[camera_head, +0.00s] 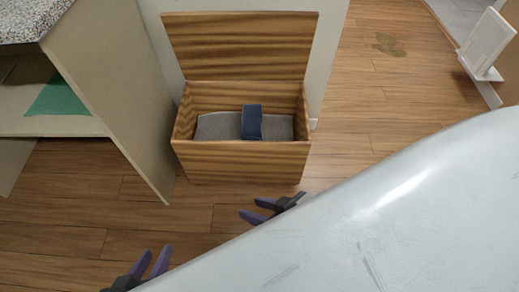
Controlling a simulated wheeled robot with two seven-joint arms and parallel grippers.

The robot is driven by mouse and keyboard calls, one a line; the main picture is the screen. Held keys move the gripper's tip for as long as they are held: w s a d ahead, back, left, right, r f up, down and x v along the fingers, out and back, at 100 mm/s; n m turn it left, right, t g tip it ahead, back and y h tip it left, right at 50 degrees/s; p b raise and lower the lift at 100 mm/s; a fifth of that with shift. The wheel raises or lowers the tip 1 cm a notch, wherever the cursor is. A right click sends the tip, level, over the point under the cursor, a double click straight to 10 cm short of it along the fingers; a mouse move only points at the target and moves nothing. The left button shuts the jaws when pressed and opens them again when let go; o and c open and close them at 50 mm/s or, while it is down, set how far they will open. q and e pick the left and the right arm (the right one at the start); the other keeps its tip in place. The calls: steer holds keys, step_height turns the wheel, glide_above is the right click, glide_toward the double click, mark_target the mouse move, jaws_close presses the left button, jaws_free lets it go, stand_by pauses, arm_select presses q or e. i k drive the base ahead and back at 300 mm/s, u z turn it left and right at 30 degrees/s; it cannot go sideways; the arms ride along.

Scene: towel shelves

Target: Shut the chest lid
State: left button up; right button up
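The wooden chest (240,162) stands on the floor against a wall at the upper middle of the head view. Its lid (240,48) is open and upright, leaning back near the wall. A grey folded towel (215,127) and a dark blue folded towel (252,122) lie inside the chest. My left gripper (155,259) is at the bottom left, with purple fingers apart and nothing between them. My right gripper (255,210) is just below the chest front in the picture, its fingers apart and empty. Neither gripper appears to touch the chest or lid.
A shelf unit (125,110) with a speckled top stands left of the chest, holding a green towel (57,98). A large pale grey surface fills the lower right and hides part of my arms. A white object (487,45) is at upper right.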

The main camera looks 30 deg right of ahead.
mark_target(216, 44)
steer(key=u, duration=0.25)
steer(key=k, duration=0.4)
steer(key=z, duration=1.1)
steer(key=i, duration=0.9)
steer(key=u, duration=0.4)
steer(key=k, duration=0.5)
steer(key=u, duration=0.2)
steer(key=i, duration=0.4)
steer(key=u, duration=0.45)
